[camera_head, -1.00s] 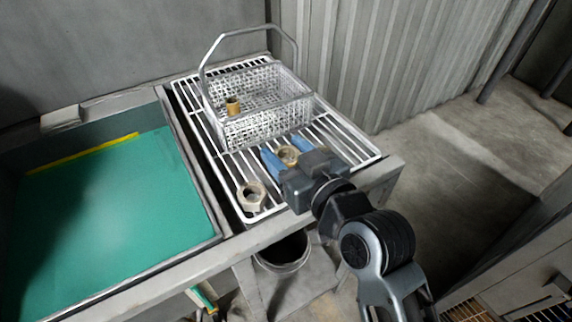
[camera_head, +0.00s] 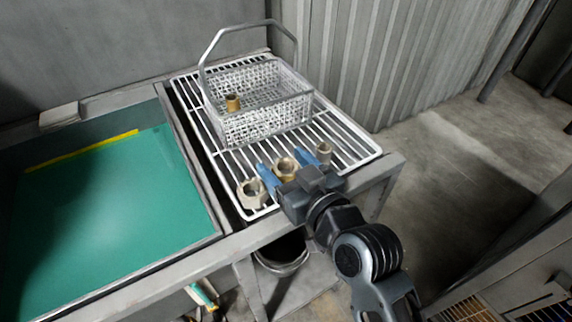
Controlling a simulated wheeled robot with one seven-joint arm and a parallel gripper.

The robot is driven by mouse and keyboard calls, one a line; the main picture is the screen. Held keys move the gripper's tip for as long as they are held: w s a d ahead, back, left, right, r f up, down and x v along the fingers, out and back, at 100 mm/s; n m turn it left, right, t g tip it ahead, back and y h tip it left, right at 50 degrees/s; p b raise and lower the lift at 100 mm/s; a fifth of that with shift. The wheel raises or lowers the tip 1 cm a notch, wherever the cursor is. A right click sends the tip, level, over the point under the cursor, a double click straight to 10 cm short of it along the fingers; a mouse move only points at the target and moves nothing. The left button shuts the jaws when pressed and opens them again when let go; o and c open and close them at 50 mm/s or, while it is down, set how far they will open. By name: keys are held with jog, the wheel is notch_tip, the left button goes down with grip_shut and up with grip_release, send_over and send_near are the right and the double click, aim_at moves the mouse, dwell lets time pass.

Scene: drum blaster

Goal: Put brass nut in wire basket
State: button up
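The brass nut (camera_head: 286,167), a golden ring, sits between the blue fingers of my gripper (camera_head: 285,169) above the front part of the wire rack. The fingers are against its sides and appear shut on it. Whether it touches the rack is unclear. The wire basket (camera_head: 268,128), silver mesh with a tall raised handle, stands on the back part of the rack, behind my gripper. A small brass cylinder (camera_head: 232,102) is in the basket at its left side.
A pale hex nut (camera_head: 251,193) lies left of my gripper on the rack (camera_head: 358,146), close to the left finger. A small pale fitting (camera_head: 323,150) stands to the right. A green-floored basin (camera_head: 110,215) lies left of the rack.

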jog(key=shift+o, duration=0.5)
